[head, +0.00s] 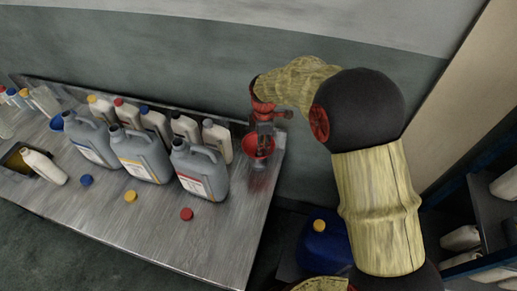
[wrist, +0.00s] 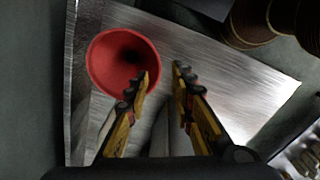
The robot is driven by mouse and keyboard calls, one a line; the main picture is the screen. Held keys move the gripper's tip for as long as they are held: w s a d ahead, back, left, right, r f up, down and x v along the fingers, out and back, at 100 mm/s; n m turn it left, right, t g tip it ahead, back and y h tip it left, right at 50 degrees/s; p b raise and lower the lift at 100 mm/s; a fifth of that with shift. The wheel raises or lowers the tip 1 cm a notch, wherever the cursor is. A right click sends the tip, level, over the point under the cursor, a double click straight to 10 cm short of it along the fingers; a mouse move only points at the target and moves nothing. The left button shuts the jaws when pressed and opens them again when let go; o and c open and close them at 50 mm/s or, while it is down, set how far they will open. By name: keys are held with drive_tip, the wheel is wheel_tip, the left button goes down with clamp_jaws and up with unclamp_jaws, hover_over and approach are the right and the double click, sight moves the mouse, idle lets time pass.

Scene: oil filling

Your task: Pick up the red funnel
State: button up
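The red funnel (head: 249,147) is at the right end of the metal table, near its back corner. In the wrist view the funnel (wrist: 110,58) shows its wide round mouth, left of centre. My gripper (head: 263,151) points down over the funnel in the head view and partly hides it. In the wrist view my gripper (wrist: 161,72) is open with nothing between its fingers. The left finger overlaps the right part of the funnel's rim in the picture; the right finger is clear of it. Whether a finger touches the funnel I cannot tell.
Several grey jugs (head: 203,174) and a row of white bottles (head: 217,140) stand left of the funnel on the table (head: 225,231). A red cap (head: 187,214) lies near the front. A blue container (head: 322,252) is off the table's right side. A shelf (head: 490,215) stands far right.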

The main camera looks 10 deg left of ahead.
drive_tip(key=f, duration=0.7)
drive_tip(key=shift+w+a+f+b, duration=0.15)
drive_tip(key=shift+w+b, duration=0.1)
drive_tip(key=shift+b, duration=0.15)
drive_tip(key=shift+c, duration=0.3)
clamp_jaws()
